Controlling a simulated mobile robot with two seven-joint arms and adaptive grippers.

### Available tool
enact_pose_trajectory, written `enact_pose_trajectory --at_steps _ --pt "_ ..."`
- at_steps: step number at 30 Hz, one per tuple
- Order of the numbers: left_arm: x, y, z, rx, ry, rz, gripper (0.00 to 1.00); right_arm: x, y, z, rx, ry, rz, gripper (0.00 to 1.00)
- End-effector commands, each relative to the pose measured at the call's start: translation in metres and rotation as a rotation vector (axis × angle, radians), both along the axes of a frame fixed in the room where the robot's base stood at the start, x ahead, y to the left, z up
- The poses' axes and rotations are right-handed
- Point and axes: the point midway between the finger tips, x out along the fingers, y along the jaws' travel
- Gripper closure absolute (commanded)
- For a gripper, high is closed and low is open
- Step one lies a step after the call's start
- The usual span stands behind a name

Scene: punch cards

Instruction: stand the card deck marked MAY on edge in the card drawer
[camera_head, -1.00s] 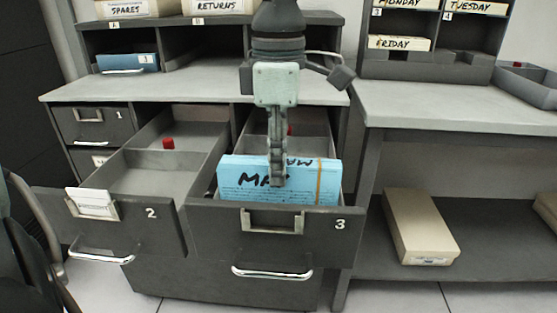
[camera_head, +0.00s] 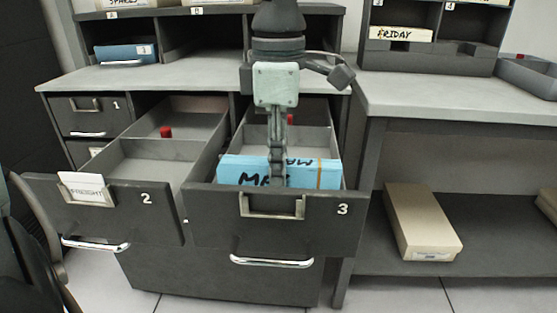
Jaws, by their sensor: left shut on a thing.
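The light blue card deck marked MAY (camera_head: 232,172) stands on edge inside the pulled-out drawer numbered 3 (camera_head: 318,232), just behind its front. Its lower part is hidden by the drawer front, so I cannot tell whether it touches the drawer floor. A tan band crosses its right end. My left gripper (camera_head: 278,183) points down from above and is shut on the deck near its middle, covering part of the lettering. My right gripper is not in view.
The drawer numbered 2 (camera_head: 120,212) is also pulled out beside it, with a red piece (camera_head: 166,132) inside. A worktop (camera_head: 450,95) stands to the right, with a beige box (camera_head: 425,225) on the shelf below. A blue box (camera_head: 126,53) sits in the rack behind.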

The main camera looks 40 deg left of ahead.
Motion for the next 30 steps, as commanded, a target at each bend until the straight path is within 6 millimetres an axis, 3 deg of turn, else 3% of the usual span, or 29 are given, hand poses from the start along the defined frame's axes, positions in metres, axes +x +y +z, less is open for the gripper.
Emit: enact_pose_trajectory --at_steps 13,14,19,30 --pt "0.0003 -0.0001 -0.001 0.0 -0.001 0.0 1.0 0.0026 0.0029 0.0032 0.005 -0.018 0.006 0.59" --pt "0.0003 -0.0001 -0.001 0.0 -0.001 0.0 0.79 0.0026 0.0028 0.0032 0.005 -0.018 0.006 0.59" --pt "0.0002 0.0 -0.0011 0.001 -0.001 0.0 0.58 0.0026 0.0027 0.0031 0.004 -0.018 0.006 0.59" --pt "0.0002 0.0 0.0019 0.001 -0.001 0.001 0.56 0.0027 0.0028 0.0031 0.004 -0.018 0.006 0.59"
